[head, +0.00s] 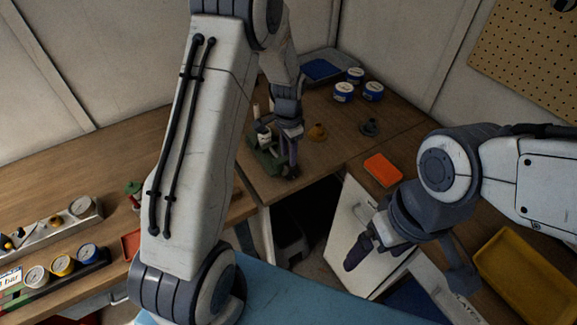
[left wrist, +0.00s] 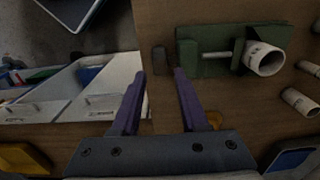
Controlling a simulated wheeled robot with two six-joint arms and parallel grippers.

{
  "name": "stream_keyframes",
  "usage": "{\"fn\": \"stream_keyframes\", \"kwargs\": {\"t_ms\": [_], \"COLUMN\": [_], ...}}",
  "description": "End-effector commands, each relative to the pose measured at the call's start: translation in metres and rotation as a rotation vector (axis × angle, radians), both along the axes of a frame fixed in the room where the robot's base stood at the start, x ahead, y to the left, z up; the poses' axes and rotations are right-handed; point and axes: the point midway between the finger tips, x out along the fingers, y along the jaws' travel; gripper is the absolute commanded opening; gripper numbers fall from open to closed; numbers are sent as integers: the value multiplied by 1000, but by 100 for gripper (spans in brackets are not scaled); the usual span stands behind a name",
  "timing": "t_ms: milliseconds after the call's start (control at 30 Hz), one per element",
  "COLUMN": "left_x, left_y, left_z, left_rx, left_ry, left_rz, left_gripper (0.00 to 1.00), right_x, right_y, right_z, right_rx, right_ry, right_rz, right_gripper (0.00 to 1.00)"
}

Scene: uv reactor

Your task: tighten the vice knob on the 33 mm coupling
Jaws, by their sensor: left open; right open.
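The green vice (left wrist: 205,42) lies on the wooden bench in the left wrist view, with a white ring-shaped coupling (left wrist: 265,59) at its right end. A dark knob (left wrist: 160,61) shows at the vice's left end. My left gripper (left wrist: 159,72) is open, with the knob between its fingertips in the picture; I cannot tell whether either finger touches it. In the head view the vice (head: 268,160) is partly hidden by my left gripper (head: 291,160). My right gripper (head: 410,264) is open and empty, in front of the cabinet.
More white fittings (left wrist: 300,102) lie right of the vice. In the head view, blue-and-white tins (head: 344,92) stand at the back, an orange block (head: 383,170) on the right bench, and a yellow tray (head: 526,278) at the right. Gauges (head: 62,265) stand at the left.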

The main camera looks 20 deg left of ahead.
Motion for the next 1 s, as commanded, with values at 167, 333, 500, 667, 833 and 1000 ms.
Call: {"fn": "stream_keyframes", "kwargs": {"t_ms": [167,333,500,667,833,1000], "left_x": [-1,0,1,1,1,1], "left_y": [-1,-2,-2,-2,-2,-2], "left_z": [-34,-59,-72,-75,-74,-74], "left_rx": [-1,-1,-1,-1,-2,-1], "left_ry": [6,3,0,-3,-2,-3], "left_rz": [0,-1,-1,-1,-1,-1], "left_gripper": [44,44,44,44,32,0], "right_x": [0,0,0,0,0,0], "right_y": [0,0,0,0,0,0], "right_z": [13,20,22,22,22,22], "right_rx": [0,0,0,0,0,0], "right_ry": [0,0,0,0,0,0], "right_rz": [2,3,4,4,4,4], "right_gripper": [94,94,94,94,94,94]}}
